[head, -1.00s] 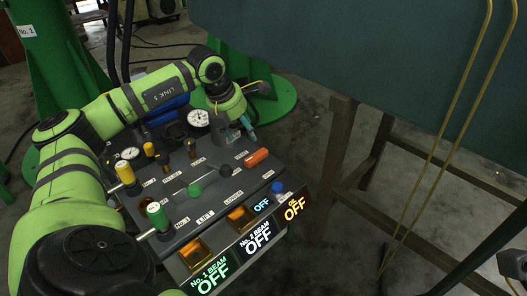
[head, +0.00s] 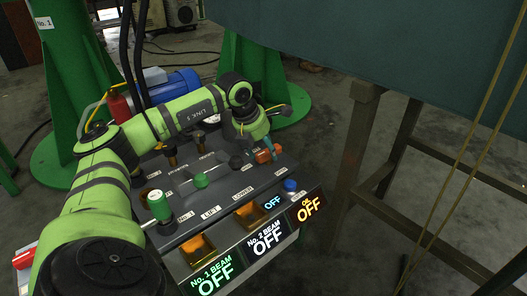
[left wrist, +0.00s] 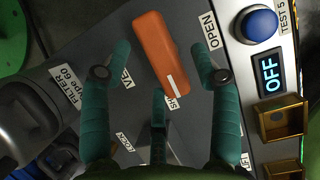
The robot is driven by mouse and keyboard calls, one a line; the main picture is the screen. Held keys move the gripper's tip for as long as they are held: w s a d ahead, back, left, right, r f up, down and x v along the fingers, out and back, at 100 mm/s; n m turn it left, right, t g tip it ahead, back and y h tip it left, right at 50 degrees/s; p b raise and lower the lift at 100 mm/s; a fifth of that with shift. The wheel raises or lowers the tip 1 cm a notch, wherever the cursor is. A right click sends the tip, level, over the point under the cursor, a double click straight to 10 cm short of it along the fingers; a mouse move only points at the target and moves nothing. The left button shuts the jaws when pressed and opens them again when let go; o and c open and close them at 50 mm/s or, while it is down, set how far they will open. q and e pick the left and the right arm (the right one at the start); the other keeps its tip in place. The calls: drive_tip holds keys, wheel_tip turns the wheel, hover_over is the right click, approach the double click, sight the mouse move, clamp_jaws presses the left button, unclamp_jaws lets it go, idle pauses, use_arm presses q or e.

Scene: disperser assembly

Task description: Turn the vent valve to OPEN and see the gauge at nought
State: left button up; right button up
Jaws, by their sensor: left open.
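The vent valve has an orange bar handle (head: 263,157) at the right end of the grey control panel. In the left wrist view the handle (left wrist: 159,52) lies between my teal fingers, its white mark at the end by a partly covered label starting "SH". The OPEN label (left wrist: 208,31) is to the right of the handle. My left gripper (head: 266,149) is open over the handle, with a finger on either side and a gap to each in the wrist view (left wrist: 160,70). My right gripper is out of view.
A blue button (head: 290,185) and lit OFF displays (head: 265,240) line the panel's front. A green-topped lever (head: 159,205) and green knob (head: 201,180) stand on the panel to the left. A dark teal slab (head: 400,45) on brown legs is at the right.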

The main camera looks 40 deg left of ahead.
use_arm(q)
drive_tip(key=c, duration=1.1)
drive_tip(key=shift+c, duration=0.3)
